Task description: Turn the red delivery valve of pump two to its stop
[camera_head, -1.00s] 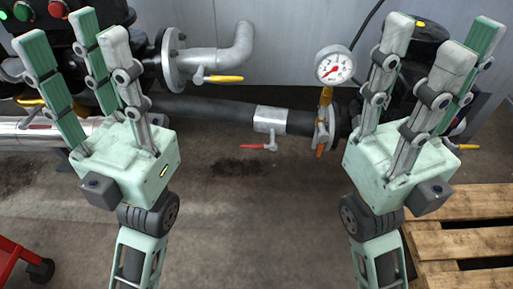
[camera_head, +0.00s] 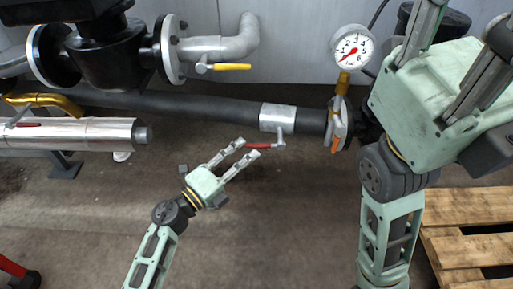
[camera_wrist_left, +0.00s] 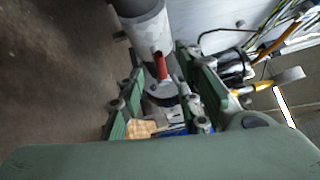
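The red lever valve (camera_head: 262,146) hangs under a silver sleeve (camera_head: 277,118) on the black pipe, its handle pointing left. My left gripper (camera_head: 247,150) is at the handle's left end, with its fingers spread. In the left wrist view the red handle (camera_wrist_left: 160,67) shows between the spread fingers; I cannot tell whether they touch it. My right gripper (camera_head: 458,50) is large at the upper right, fingers spread and partly cut off by the top edge. I see nothing in it.
A pressure gauge (camera_head: 353,47) and an orange lever (camera_head: 335,144) are right of the sleeve. A yellow lever (camera_head: 232,67) is above the pipe. Another red handle (camera_head: 25,124) is on the left by a silver pipe (camera_head: 85,133). A wooden pallet (camera_head: 465,245) lies lower right.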

